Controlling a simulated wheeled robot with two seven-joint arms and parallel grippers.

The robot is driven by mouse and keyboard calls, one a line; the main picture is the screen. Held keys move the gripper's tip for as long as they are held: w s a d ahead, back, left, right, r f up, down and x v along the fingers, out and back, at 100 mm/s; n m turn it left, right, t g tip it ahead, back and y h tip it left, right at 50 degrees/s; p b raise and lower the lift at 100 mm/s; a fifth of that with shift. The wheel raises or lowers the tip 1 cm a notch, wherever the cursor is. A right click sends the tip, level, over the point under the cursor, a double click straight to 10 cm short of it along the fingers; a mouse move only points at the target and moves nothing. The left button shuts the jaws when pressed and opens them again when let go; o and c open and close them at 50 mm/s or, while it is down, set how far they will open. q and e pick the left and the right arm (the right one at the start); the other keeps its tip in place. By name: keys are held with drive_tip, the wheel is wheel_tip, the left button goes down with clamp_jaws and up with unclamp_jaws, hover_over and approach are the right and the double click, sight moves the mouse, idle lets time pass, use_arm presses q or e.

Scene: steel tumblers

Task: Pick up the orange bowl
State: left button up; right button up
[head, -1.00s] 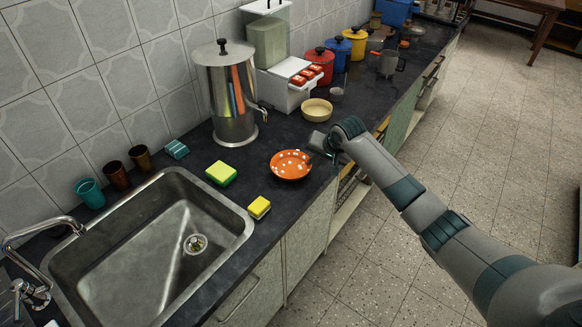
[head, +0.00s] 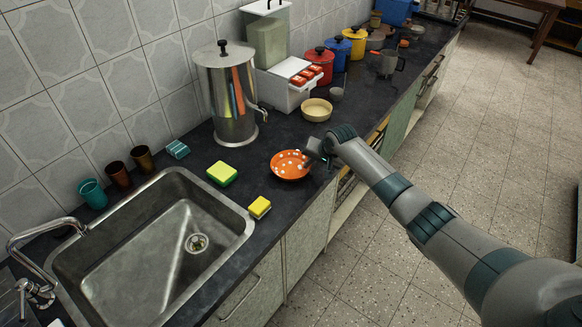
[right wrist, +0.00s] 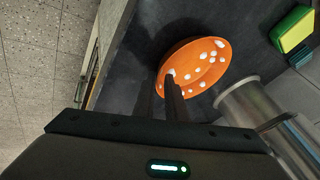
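The orange bowl (head: 288,166) with white spots is on the dark counter in the head view, right of the sponges. It fills the upper middle of the right wrist view (right wrist: 212,62). My right gripper (head: 308,160) is at the bowl's right rim. In the right wrist view its two dark fingers (right wrist: 163,90) are close together across the rim, one inside the bowl and one outside, and look shut on it. Any gap under the bowl is too small to tell. My left gripper is not in view.
A steel urn (head: 232,95) stands behind the bowl, and a cream bowl (head: 317,110) lies beyond it. A green-yellow sponge (head: 221,173) and a yellow sponge (head: 259,207) lie left, near the sink (head: 95,300). The counter's front edge is close to the bowl.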

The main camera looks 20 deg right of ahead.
drive_tip(key=shift+w+f, duration=0.25)
drive_tip(key=shift+f, duration=0.2)
clamp_jaws()
drive_tip(key=shift+r, duration=0.1)
